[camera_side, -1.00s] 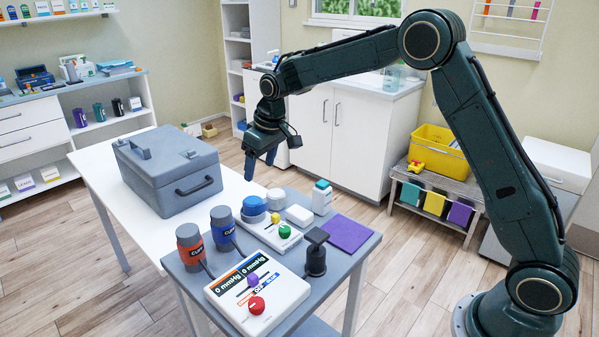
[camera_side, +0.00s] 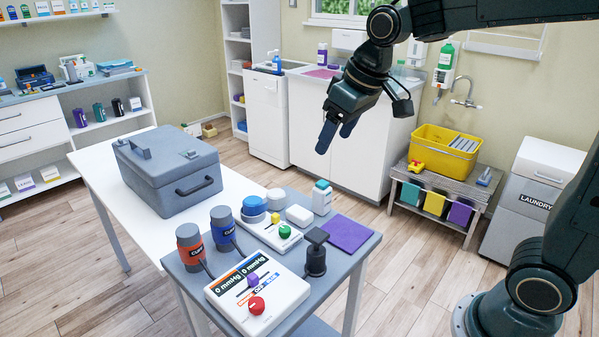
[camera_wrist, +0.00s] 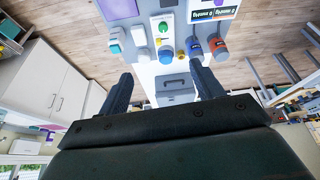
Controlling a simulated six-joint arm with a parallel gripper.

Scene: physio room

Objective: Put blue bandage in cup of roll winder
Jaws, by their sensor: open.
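A white device (camera_side: 272,236) with a yellow and a green knob stands on the grey table; I take it as the roll winder. A blue round thing (camera_side: 254,204) sits at its far left end, perhaps the blue bandage; I cannot tell whether a cup is around it. The blue round thing also shows in the wrist view (camera_wrist: 165,56). My gripper (camera_side: 334,136) is open and empty, high in the air to the right of and above the winder. In the wrist view my open fingers (camera_wrist: 163,82) are apart with nothing between them.
A grey case (camera_side: 168,175) stands on the white table. The grey table also holds a pressure box (camera_side: 262,300), two cuff cylinders (camera_side: 222,228), a black knobbed post (camera_side: 316,255), a teal-capped bottle (camera_side: 321,198), a white box (camera_side: 299,215) and a purple cloth (camera_side: 349,233).

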